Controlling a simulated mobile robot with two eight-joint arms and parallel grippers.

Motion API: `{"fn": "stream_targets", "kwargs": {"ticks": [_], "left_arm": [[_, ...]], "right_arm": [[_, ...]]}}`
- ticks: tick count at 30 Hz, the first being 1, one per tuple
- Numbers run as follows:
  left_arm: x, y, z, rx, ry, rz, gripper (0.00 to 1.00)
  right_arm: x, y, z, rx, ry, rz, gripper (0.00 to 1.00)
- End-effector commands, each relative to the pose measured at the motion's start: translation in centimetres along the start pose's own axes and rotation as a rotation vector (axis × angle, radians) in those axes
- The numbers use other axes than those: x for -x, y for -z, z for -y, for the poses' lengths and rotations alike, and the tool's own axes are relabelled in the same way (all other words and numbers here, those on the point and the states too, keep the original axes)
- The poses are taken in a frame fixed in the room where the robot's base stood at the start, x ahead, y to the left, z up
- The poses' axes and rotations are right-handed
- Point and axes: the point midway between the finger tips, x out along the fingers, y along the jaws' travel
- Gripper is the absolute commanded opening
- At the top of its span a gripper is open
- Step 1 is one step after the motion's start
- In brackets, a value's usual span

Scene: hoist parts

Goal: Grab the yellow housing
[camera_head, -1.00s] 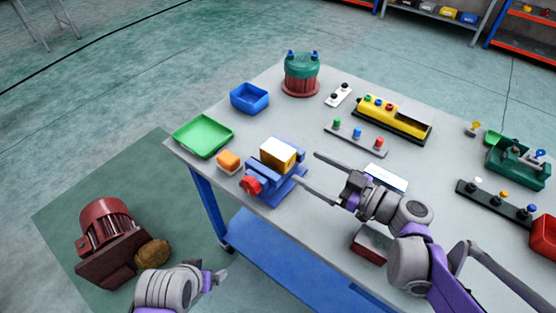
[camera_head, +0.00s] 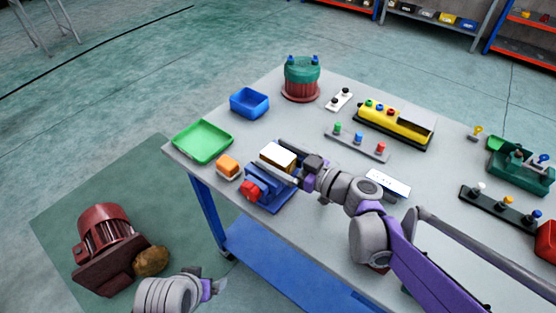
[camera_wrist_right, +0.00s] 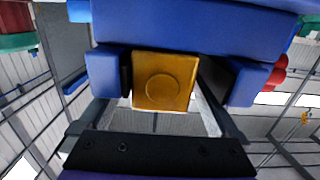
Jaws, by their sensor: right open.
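The yellow housing (camera_head: 274,158), a block with a white top, sits in a blue vise (camera_head: 266,194) with a red knob, near the table's left front edge. In the right wrist view the housing (camera_wrist_right: 163,80) shows its golden face with a round mark, between the blue jaws. My right gripper (camera_head: 271,154) is open, its fingers reaching along either side of the housing. Contact between fingers and housing cannot be made out. My left gripper (camera_head: 212,288) is low at the bottom left, away from the table; its opening is unclear.
A long yellow box (camera_head: 393,123) and a button bar (camera_head: 357,143) lie to the right. A red motor (camera_head: 106,236) is on the floor mat.

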Motion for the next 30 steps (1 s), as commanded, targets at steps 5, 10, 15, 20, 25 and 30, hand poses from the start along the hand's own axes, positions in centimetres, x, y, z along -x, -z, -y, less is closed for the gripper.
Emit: {"fn": "stream_targets", "kwargs": {"ticks": [5,10,15,20,25,30], "left_arm": [[0.02,0.01,0.0,0.0,0.0,0.0,0.93],[0.01,0.01,0.0,0.0,0.0,0.0,0.93],[0.01,0.01,0.0,0.0,0.0,0.0,0.93],[0.02,0.01,0.0,0.0,0.0,0.0,0.93],[0.01,0.01,0.0,0.0,0.0,0.0,0.93],[0.05,0.02,0.0,0.0,0.0,0.0,0.93]], "right_arm": [[0.03,0.02,-0.01,0.0,0.0,0.0,0.92],[0.05,0.02,0.0,0.0,0.0,0.0,0.61],[0.05,0.02,-0.01,0.0,0.0,0.0,0.31],[0.06,0.02,-0.01,0.0,0.0,0.0,0.02],[0.06,0.06,0.0,0.0,0.0,-0.001,0.0],[0.07,0.16,0.0,0.0,0.0,-0.001,0.0]]}}
